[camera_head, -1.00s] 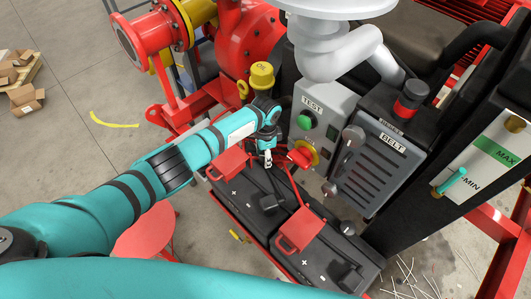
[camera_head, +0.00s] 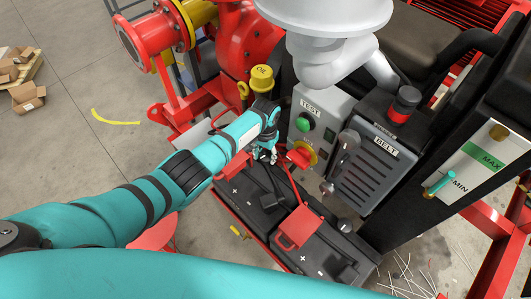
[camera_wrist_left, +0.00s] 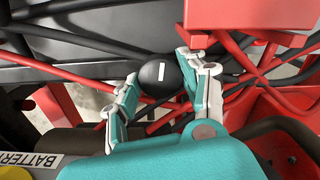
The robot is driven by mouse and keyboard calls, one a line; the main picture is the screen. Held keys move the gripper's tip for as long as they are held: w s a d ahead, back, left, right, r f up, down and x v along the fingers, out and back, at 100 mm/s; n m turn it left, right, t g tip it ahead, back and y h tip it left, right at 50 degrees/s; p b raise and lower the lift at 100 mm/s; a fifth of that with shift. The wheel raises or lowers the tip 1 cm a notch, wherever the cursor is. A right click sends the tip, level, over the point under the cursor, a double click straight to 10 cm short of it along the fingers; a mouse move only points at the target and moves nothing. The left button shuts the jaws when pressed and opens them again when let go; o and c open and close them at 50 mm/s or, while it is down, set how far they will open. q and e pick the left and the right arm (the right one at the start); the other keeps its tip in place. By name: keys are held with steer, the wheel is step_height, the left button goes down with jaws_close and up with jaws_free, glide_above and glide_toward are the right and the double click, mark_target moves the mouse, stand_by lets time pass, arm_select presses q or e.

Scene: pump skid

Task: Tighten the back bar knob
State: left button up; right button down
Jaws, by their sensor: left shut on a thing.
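The back bar knob (camera_wrist_left: 158,75) is a round black knob with a short white mark on its face, in the middle of the left wrist view. My left gripper (camera_wrist_left: 157,72) has one finger at each side of it and is shut on it. In the head view my left gripper (camera_head: 268,155) reaches down behind the battery, beside the red switch; there the knob is hidden by the gripper. A similar dark knob (camera_head: 345,226) with a light mark stands uncovered at the battery's right end. My right gripper is not in view.
The black battery (camera_head: 250,200) carries red terminal covers (camera_head: 298,227). A red rotary switch (camera_head: 300,157) and the grey TEST panel (camera_head: 318,120) stand close to the right of my gripper. The yellow OIL cap (camera_head: 262,76) is just behind my wrist.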

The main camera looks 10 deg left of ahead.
mark_target(266, 155)
arm_select(q)
steer(key=shift+n, duration=0.3)
stand_by(0.4)
steer(key=o, duration=1.1)
steer(key=shift+o, duration=0.4)
steer(key=shift+r, duration=0.1)
step_height(266, 155, up, 12)
